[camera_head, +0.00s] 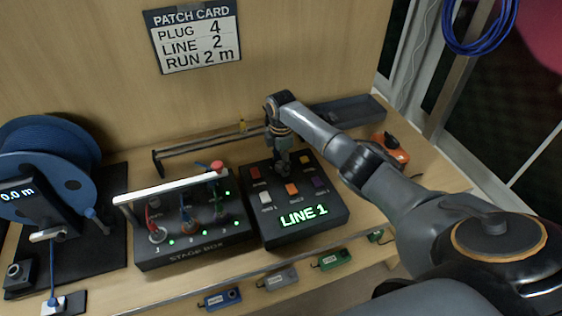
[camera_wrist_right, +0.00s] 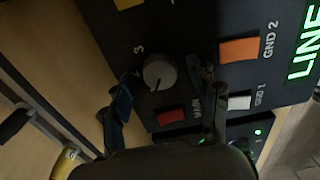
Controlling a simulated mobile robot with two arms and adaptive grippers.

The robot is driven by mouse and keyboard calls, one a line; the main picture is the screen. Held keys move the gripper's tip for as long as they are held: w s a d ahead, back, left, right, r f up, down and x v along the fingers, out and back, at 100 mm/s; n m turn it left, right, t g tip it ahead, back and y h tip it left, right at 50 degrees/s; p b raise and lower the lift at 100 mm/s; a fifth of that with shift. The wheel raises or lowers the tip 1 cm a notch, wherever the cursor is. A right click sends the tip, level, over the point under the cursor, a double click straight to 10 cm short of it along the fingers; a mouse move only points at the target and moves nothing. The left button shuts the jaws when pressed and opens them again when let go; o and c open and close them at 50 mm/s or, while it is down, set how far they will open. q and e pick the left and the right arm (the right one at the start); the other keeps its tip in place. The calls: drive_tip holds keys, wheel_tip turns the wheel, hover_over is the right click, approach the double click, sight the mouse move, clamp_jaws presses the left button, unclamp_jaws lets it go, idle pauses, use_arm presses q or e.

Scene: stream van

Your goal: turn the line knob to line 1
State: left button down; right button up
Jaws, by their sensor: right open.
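The control box (camera_head: 332,224) stands on the bench, and its green display (camera_head: 304,215) reads "LINE 1". The grey round line knob (camera_wrist_right: 160,71) shows in the right wrist view, with small numbers beside it; in the head view the gripper hides it. My right gripper (camera_head: 283,168) points down over the back half of the box. In the right wrist view its open fingers (camera_wrist_right: 165,92) stand to either side of the knob with nothing between them; I cannot tell whether they touch the panel. My left gripper is not in view.
Coloured buttons, one of them red (camera_wrist_right: 171,116), sit close around the knob. A stage box (camera_head: 196,240) with a white bar stands left of the control box, beside a blue cable reel (camera_head: 40,150). A patch card (camera_head: 195,37) hangs on the wall and reads line 2.

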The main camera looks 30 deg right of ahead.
wheel_tip(320, 180, up, 12)
idle(0.5)
idle(0.4)
